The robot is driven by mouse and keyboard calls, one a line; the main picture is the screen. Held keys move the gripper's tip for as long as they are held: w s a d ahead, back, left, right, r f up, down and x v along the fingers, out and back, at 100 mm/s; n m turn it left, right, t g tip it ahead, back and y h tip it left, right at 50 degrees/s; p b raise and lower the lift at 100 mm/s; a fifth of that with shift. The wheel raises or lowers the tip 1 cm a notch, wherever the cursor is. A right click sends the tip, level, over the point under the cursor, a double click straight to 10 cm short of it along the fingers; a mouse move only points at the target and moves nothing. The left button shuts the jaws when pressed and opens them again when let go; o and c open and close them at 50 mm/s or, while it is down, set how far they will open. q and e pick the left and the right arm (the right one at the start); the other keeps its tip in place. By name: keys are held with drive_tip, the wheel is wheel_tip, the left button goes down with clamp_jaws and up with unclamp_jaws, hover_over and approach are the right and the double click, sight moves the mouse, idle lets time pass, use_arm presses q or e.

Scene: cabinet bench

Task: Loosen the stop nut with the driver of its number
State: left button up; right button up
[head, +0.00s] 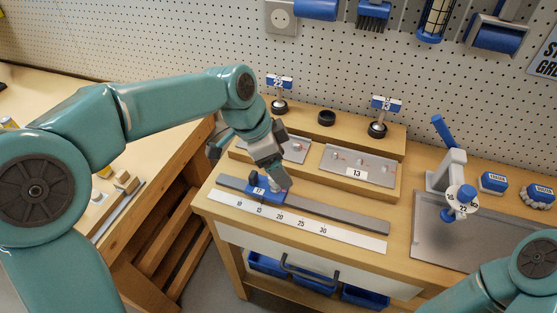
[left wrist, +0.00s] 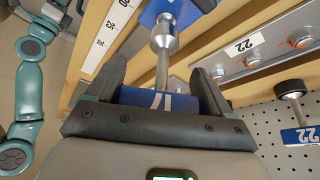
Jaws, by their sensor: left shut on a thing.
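My left gripper (head: 272,166) is shut on a driver with a blue tag (left wrist: 145,99) that reads 17. In the left wrist view the driver's shaft runs between the fingers to a silver socket end (left wrist: 163,38). The socket end is at the blue stop block (head: 259,188) on the grey rail. The block carries a label that looks like 17. The stop nut is hidden, so I cannot tell whether the socket is seated on it. Drivers tagged 22 (head: 279,83) and 13 (head: 386,103) stand at the back.
An empty black holder ring (head: 326,118) sits between the standing drivers. A white scale strip (head: 330,231) lies along the rail (head: 345,218). Plates with screws, one marked 13 (head: 357,173), lie behind it.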

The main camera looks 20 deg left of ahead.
use_arm(q)
drive_tip(key=shift+f+b, duration=1)
drive_tip(key=shift+f, duration=0.25)
idle(0.5)
idle(0.3)
drive_tip(key=shift+n+t+b, duration=0.3)
drive_tip(key=shift+n+t, duration=0.1)
drive_tip(key=shift+n, duration=0.5)
drive_tip(key=shift+w+n, duration=0.1)
drive_tip(key=shift+n, duration=0.4)
drive_tip(key=shift+y, duration=0.3)
